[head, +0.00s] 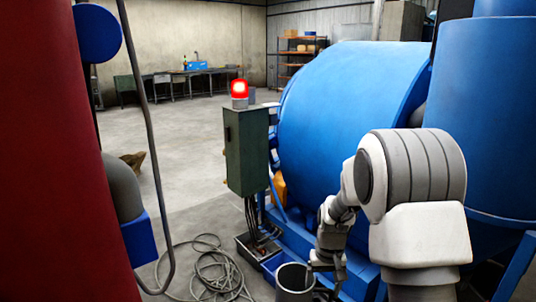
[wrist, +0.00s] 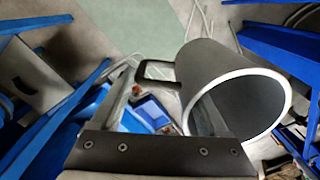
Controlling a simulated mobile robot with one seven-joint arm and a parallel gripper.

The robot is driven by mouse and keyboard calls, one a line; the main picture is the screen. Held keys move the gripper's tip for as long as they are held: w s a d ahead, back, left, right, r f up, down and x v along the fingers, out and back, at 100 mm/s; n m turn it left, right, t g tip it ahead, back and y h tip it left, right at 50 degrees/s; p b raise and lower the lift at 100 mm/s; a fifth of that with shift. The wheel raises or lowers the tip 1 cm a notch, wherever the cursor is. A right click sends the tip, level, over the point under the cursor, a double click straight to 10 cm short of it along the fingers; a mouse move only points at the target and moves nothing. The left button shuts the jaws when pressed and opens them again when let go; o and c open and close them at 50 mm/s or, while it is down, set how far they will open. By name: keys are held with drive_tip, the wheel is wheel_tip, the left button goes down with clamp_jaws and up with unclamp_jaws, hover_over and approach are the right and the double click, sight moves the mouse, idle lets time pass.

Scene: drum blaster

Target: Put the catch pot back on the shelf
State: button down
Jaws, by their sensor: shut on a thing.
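The catch pot (head: 293,281) is a dark grey open cylinder with a pale rim, low at the bottom of the head view. In the wrist view the catch pot (wrist: 225,72) lies right of the middle, its open mouth towards the camera and a dark loop handle (wrist: 144,74) on its left side. My gripper (head: 320,267) is shut on the pot at its handle side. One finger shows against the pot's mouth, the other left of the handle. The exact contact is hard to see. I cannot tell which shelf is the pot's own.
A big blue drum machine (head: 340,120) fills the right. A green control box (head: 246,150) with a lit red lamp (head: 239,89) stands left of it. A coiled cable (head: 213,270) lies on the floor. A shelf rack (head: 290,70) stands far back. Open floor lies left of the box.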

drive_tip(key=s+r+p, duration=0.2)
drive_tip(key=r+p, duration=0.4)
drive_tip(key=p, duration=0.1)
drive_tip(key=s+r+p, duration=0.3)
drive_tip(key=r+p, duration=0.4)
drive_tip(key=shift+s+r, duration=0.3)
